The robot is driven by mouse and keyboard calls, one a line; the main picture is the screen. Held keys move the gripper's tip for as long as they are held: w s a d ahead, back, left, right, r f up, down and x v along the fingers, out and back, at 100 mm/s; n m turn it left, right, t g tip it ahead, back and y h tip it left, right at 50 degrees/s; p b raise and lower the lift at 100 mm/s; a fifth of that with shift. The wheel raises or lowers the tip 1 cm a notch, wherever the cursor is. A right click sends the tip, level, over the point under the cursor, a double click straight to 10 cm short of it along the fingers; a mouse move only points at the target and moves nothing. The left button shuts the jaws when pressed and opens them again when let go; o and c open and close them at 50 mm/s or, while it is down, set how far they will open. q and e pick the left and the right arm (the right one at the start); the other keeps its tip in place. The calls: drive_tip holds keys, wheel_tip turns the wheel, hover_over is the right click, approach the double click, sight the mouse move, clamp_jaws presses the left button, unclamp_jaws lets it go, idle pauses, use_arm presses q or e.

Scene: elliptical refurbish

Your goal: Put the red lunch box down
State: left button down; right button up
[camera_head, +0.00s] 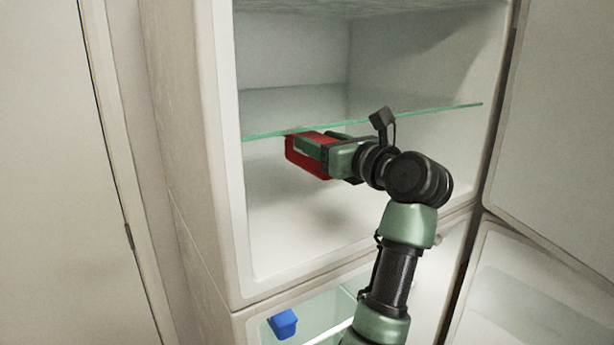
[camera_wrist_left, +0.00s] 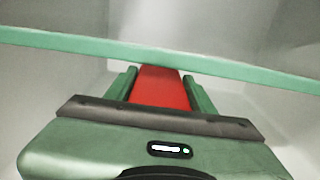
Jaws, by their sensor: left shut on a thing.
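The red lunch box (camera_head: 304,160) is inside the upper fridge compartment, just below the glass shelf (camera_head: 400,116). My left gripper (camera_head: 312,148) is shut on it and holds it above the compartment floor, with a shadow below. In the left wrist view the red lunch box (camera_wrist_left: 160,88) sits between the two green fingers of my left gripper (camera_wrist_left: 160,92), and the green glass edge (camera_wrist_left: 60,41) crosses in front of its far part. Much of the box is hidden by the gripper in the head view. My right gripper does not show.
The compartment floor (camera_head: 290,245) below the box is clear. The fridge's left wall edge (camera_head: 228,180) is close to the box. The open doors (camera_head: 560,130) stand at the right. A blue container (camera_head: 283,323) is in the lower compartment.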

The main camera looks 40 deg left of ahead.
use_arm(q)
drive_tip(key=f, duration=0.1)
drive_tip(key=f+p, duration=0.1)
drive_tip(key=d+f, duration=0.1)
drive_tip(key=shift+s+d+f, duration=0.1)
drive_tip(key=shift+s+f, duration=0.2)
drive_tip(key=shift+f, duration=0.1)
drive_tip(key=f, duration=0.1)
drive_tip(key=f+p, duration=0.1)
drive_tip(key=f, duration=0.2)
drive_tip(key=shift+w+a+p, duration=0.15)
drive_tip(key=shift+a+p, duration=0.15)
drive_tip(key=shift+p, duration=0.05)
drive_tip(key=shift+d+f, duration=0.1)
drive_tip(key=shift+f, duration=0.45)
drive_tip(key=shift+f, duration=0.15)
drive_tip(key=shift+f, duration=0.1)
drive_tip(key=c, duration=0.6)
unclamp_jaws()
drive_tip(key=shift+o, duration=0.2)
